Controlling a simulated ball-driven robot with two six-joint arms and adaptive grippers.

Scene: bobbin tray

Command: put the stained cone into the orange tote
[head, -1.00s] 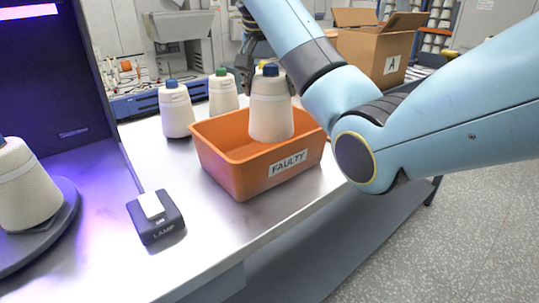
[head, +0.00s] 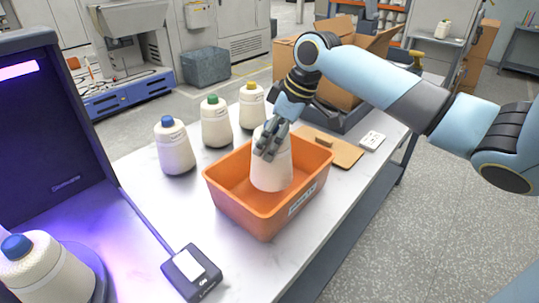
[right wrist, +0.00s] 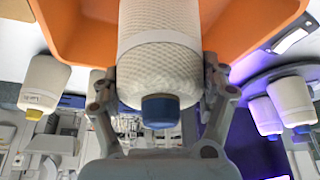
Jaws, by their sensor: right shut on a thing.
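A cream yarn cone (head: 271,172) stands about upright inside the walls of the orange tote (head: 232,208). I cannot tell if its base touches the tote's floor. My right gripper (head: 268,143) is shut on its upper part. In the right wrist view the cone (right wrist: 160,65) has a blue tip (right wrist: 160,108), with the gripper's fingers on both sides and the orange tote (right wrist: 85,25) behind. I see no clear stain on the side in view. My left gripper is not in view.
A blue-tipped cone (head: 175,148), a green-tipped cone (head: 215,125) and a yellow-tipped cone (head: 252,108) stand behind the tote. Another blue-tipped cone (head: 45,268) is in the purple-lit booth (head: 50,130). A lamp switch box (head: 190,272) lies front left. A cardboard box (head: 345,65) stands behind.

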